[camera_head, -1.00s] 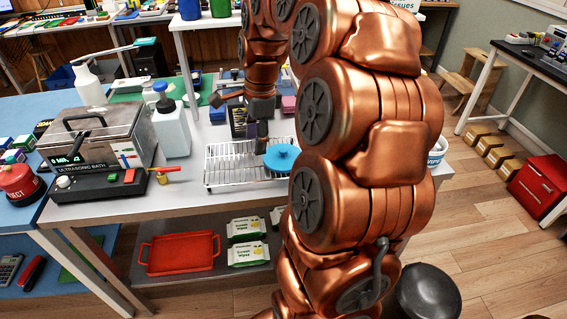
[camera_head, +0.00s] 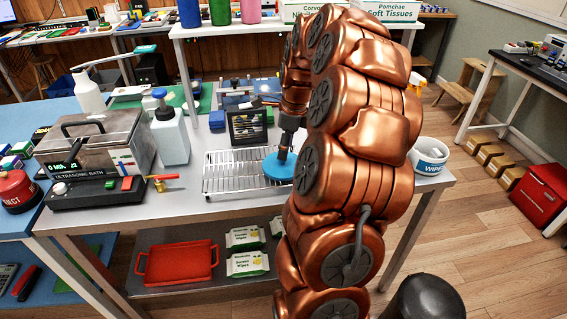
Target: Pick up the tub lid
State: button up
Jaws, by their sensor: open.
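The tub lid is a round blue disc (camera_head: 277,169) on the right part of the wire rack (camera_head: 228,178), partly covered by my arm. My gripper (camera_head: 283,153) is open and points down at the lid's middle, where its knob was seen. The fingertips are small and dark here, and I cannot tell whether they touch the lid or straddle the knob. A white tub marked WIPES (camera_head: 428,158) stands at the right end of the table, beyond my arm.
The ultrasonic bath (camera_head: 95,150) and a white pump bottle (camera_head: 170,135) stand left of the rack. A dark framed stand (camera_head: 247,127) is just behind it. The raised shelf (camera_head: 250,30) is at the back. Bare table (camera_head: 135,207) lies in front at left.

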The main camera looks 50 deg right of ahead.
jog(key=f, duration=0.3)
jog(key=shift+w+a+f, duration=0.1)
jog(key=shift+w+a, duration=0.05)
jog(key=shift+w, duration=0.05)
jog(key=shift+c, duration=0.4)
grip_shut()
